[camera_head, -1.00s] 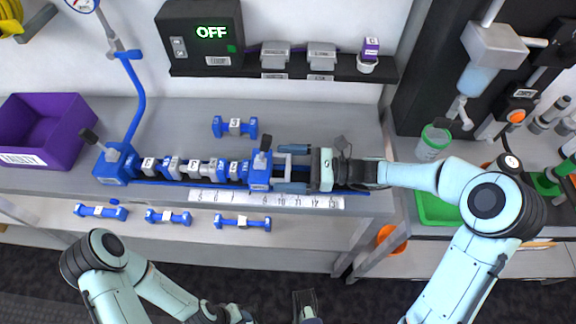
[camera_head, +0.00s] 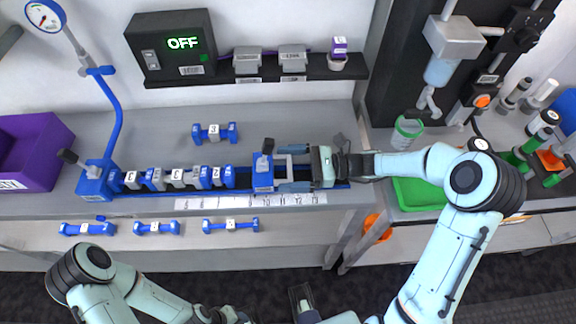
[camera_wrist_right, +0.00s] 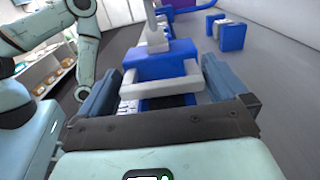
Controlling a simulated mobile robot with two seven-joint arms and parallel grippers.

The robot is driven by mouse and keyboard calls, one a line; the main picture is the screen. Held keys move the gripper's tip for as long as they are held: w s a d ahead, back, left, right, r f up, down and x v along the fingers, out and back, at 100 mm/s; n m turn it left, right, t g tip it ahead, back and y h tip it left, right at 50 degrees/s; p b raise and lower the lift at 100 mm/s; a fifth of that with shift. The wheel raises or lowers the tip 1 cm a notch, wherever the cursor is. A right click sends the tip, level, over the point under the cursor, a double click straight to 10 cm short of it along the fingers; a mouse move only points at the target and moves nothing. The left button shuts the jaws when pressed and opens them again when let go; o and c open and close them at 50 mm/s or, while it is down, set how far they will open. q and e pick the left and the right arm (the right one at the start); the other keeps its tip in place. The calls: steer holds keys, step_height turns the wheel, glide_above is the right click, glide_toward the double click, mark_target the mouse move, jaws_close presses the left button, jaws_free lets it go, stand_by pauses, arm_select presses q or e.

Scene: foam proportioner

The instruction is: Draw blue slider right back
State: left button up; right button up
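The blue slider (camera_head: 263,178) sits on the blue rail of the bench, with a black lever on top and a pale U-shaped handle (camera_head: 285,168) on its right side. In the right wrist view the handle (camera_wrist_right: 160,86) lies between the two blue-grey fingers. My left arm's end (camera_head: 225,315) is cut off at the bottom edge.
A fixed blue block (camera_head: 94,183) with a gauge pipe stands at the rail's left end. A loose blue fitting (camera_head: 214,132) lies behind the rail; several more lie on the lower shelf. The control box (camera_head: 170,45) reads OFF. A purple bin (camera_head: 40,150) is far left.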

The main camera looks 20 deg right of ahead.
steer(key=shift+r, duration=0.1)
step_height(320, 180, up, 20)
steer(key=p, duration=0.3)
